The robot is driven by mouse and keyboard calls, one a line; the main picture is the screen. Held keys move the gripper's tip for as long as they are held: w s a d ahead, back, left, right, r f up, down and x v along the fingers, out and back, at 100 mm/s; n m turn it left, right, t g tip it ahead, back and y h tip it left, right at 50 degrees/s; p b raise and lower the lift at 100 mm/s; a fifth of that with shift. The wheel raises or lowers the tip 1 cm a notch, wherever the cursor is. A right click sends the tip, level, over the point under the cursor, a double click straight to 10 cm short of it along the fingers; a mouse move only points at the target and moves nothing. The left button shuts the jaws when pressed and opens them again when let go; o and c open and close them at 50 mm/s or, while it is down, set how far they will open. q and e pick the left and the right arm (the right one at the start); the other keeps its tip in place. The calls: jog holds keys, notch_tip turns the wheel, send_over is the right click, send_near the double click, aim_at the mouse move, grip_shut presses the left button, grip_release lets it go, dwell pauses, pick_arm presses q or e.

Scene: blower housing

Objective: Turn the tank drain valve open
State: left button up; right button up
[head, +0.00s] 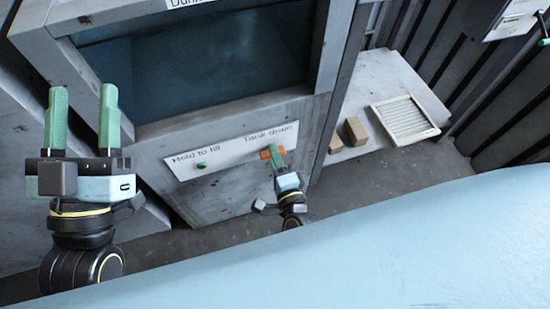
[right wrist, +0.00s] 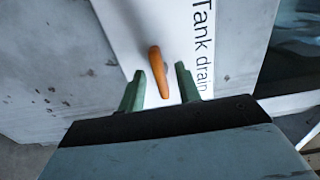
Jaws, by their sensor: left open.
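The tank drain valve has an orange handle (head: 265,154) on the white label strip (head: 228,152), below the words "Tank drain". In the right wrist view the orange handle (right wrist: 158,74) appears as a slightly tilted bar. My right gripper (head: 277,153) is at the handle; its green fingers (right wrist: 160,72) stand apart on either side of it in that view, with white panel showing in the gaps. Whether the handle is fully between the fingertips or just beyond them is hard to tell. My left gripper (head: 83,92) is open and empty, raised at the left, away from the valve.
A green button (head: 201,165) sits on the strip under "Hold to fill". The tank window (head: 200,60) is above. At right, a ledge holds a white slatted tray (head: 405,118) and brown blocks (head: 355,131). A large pale blue surface (head: 400,245) fills the lower right.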

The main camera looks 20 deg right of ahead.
jog(key=shift+c, duration=0.3)
grip_shut()
pick_arm(q)
jog(key=shift+w, duration=0.1)
pick_arm(e)
jog(key=shift+n, duration=0.3)
pick_arm(q)
jog(key=s+a+f+g+y+p, duration=0.2)
jog(key=f+g+p, duration=0.1)
jog(key=f+g, duration=0.4)
jog(key=s+a+f+g+y+p, duration=0.2)
jog(key=f+g, duration=0.5)
jog(key=f, duration=0.5)
jog(key=shift+s+a+f+n+g+y+p, duration=0.15)
jog(key=shift+s+a+n+g+y+p, duration=0.2)
jog(key=shift+s+a+y, duration=0.2)
pick_arm(e)
jog(key=shift+n, duration=8.7)
